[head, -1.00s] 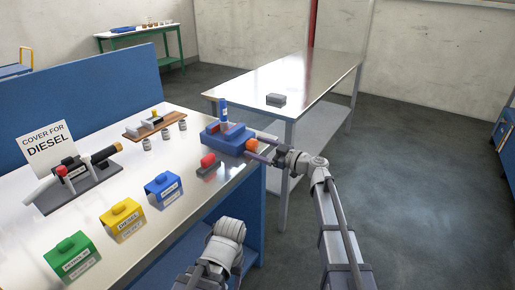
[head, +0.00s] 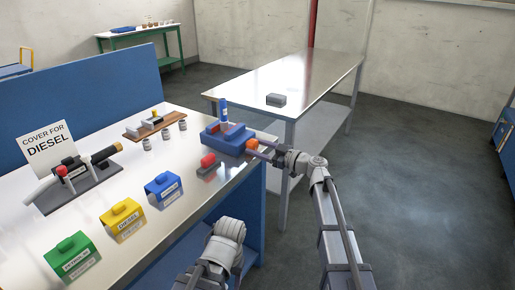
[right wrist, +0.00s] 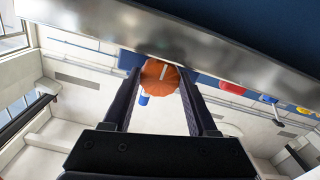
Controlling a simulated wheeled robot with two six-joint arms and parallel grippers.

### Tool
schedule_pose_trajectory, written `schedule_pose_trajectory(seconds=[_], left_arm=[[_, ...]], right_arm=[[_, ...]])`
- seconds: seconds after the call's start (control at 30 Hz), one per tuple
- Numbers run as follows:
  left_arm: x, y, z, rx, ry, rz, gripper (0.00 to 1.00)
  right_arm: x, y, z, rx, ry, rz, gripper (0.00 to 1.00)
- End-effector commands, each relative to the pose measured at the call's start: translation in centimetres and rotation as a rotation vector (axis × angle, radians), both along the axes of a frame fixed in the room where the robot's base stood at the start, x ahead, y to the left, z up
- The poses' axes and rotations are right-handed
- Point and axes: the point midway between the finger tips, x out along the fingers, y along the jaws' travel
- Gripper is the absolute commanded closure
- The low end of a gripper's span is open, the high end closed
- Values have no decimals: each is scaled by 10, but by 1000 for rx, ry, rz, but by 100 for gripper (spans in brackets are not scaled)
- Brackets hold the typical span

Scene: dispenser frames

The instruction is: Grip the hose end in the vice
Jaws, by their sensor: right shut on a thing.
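The blue vice (head: 213,139) stands at the right edge of the workbench. A blue upright cylinder (head: 223,111), probably the hose end, stands at its jaws; I cannot tell whether it is clamped. The vice's orange knob (head: 252,145) faces right, toward my right gripper (head: 259,149). In the right wrist view the orange knob (right wrist: 160,76) sits between the fingertips of my right gripper (right wrist: 162,80), which is shut on it.
On the bench are a red-topped block (head: 208,163), blue (head: 163,188), yellow (head: 122,220) and green (head: 73,258) covers, a nozzle stand (head: 85,190) and a sign (head: 47,150). A metal table (head: 310,80) with a grey box (head: 276,99) stands behind.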

Motion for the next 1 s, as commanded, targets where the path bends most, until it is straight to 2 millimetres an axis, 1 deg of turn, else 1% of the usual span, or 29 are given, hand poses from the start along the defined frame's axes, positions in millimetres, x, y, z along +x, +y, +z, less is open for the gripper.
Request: schedule_pose_trajectory(seconds=[0.03,0.07,0.37,1.0], left_arm=[[0,0,0,0,0,0,39],[0,0,0,0,0,0,39],[0,0,0,0,0,0,39],[0,0,0,0,0,0,39]], right_arm=[[0,0,0,0,0,0,94],[0,0,0,0,0,0,97],[0,0,0,31,43,1,97],[0,0,0,287,396,1,97]])
